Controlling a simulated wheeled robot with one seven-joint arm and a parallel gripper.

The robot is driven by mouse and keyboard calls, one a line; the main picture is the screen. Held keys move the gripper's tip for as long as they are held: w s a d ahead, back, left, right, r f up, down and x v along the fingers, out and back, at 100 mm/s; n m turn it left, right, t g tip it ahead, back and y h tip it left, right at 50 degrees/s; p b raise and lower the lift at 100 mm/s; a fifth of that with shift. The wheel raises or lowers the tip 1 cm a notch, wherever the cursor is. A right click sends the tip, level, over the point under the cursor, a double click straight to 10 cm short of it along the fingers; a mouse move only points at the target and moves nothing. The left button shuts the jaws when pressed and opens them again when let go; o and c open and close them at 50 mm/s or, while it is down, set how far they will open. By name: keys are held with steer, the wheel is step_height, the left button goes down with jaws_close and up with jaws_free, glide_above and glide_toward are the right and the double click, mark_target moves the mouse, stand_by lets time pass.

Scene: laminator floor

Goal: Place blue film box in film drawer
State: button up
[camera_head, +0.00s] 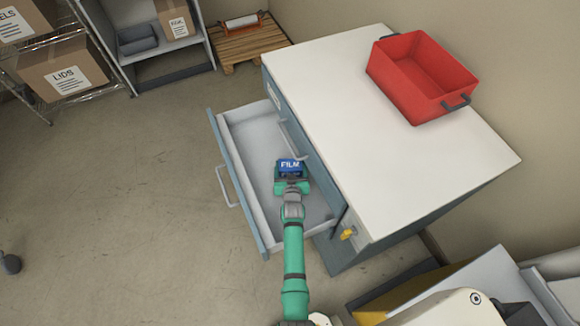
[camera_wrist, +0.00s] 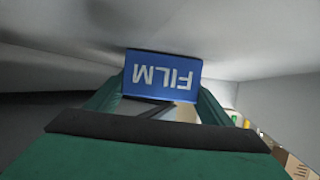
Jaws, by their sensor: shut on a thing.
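The blue film box (camera_head: 291,166), with white FILM lettering, is held over the open film drawer (camera_head: 238,131). In the wrist view the blue film box (camera_wrist: 162,75) sits between the two green fingers, its lettering upside down. My gripper (camera_head: 291,176) is shut on it, inside the outline of the drawer in the head view. The drawer is pulled out to the left of the cabinet and its pale inside looks otherwise empty. I cannot tell whether the box touches the drawer floor. The box hides part of the drawer and the fingertips.
A red bin (camera_head: 422,76) stands on the white cabinet top (camera_head: 350,100). A yellow item (camera_head: 348,233) sits on the cabinet's near side. Shelves with cartons (camera_head: 65,70) and a wooden pallet (camera_head: 250,42) stand at the back.

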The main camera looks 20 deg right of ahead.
mark_target(291, 171)
steer(key=o, duration=1.2)
steer(key=shift+f, duration=0.1)
steer(key=shift+r, duration=0.2)
steer(key=shift+v, duration=3.75)
